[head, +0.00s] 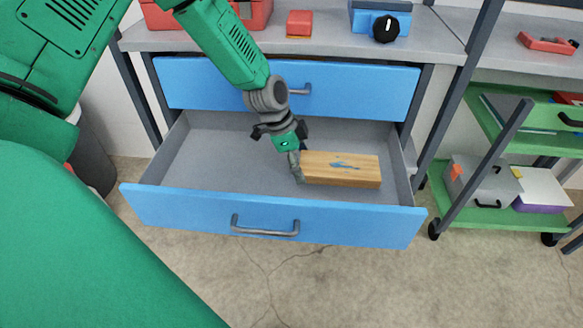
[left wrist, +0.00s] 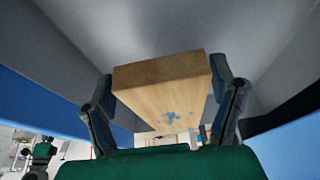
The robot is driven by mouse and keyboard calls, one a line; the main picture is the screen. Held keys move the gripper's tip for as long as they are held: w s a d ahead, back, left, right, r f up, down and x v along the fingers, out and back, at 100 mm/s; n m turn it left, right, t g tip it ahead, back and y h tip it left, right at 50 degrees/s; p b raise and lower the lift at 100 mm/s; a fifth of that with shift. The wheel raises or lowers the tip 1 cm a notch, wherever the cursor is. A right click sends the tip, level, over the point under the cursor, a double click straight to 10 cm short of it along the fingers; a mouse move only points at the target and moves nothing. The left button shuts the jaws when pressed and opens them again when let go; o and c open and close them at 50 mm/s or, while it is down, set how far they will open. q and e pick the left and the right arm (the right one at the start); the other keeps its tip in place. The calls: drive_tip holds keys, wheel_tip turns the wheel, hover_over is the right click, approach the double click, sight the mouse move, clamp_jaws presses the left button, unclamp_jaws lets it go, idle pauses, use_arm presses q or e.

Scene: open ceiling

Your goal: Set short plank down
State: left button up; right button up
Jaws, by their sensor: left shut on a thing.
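The short plank (head: 345,169) is a light wooden block with a blue mark on it. It is inside the open lower drawer (head: 210,160), toward the right side. My left gripper (head: 297,165) is at the plank's left end in the head view. In the left wrist view the plank (left wrist: 165,88) sits between the two fingers of my left gripper (left wrist: 165,105), which are shut on it. Whether the plank's underside touches the drawer floor I cannot tell.
The drawer's blue front (head: 275,217) with its grey handle and the closed upper drawer (head: 350,87) bound the space. The drawer floor left of the plank is bare. A grey worktop (head: 420,35) holds red and blue items. A green shelf cart (head: 465,190) stands at the right.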

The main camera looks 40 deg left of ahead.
sight(304, 188)
use_arm(q)
wheel_tip(304, 188, down, 4)
drive_tip(key=shift+a+b, duration=0.1)
drive_tip(key=shift+b, duration=0.35)
drive_tip(key=f, duration=0.1)
drive_tip(key=f+b, duration=0.1)
drive_tip(key=f, duration=0.1)
drive_tip(key=shift+d+f, duration=0.2)
drive_tip(key=shift+f, duration=0.1)
drive_tip(key=o, duration=1.4)
drive_tip(key=shift+a, duration=0.15)
drive_tip(key=shift+r, duration=0.15)
drive_tip(key=shift+p+v, duration=2.05)
drive_tip(key=shift+v, duration=3.85)
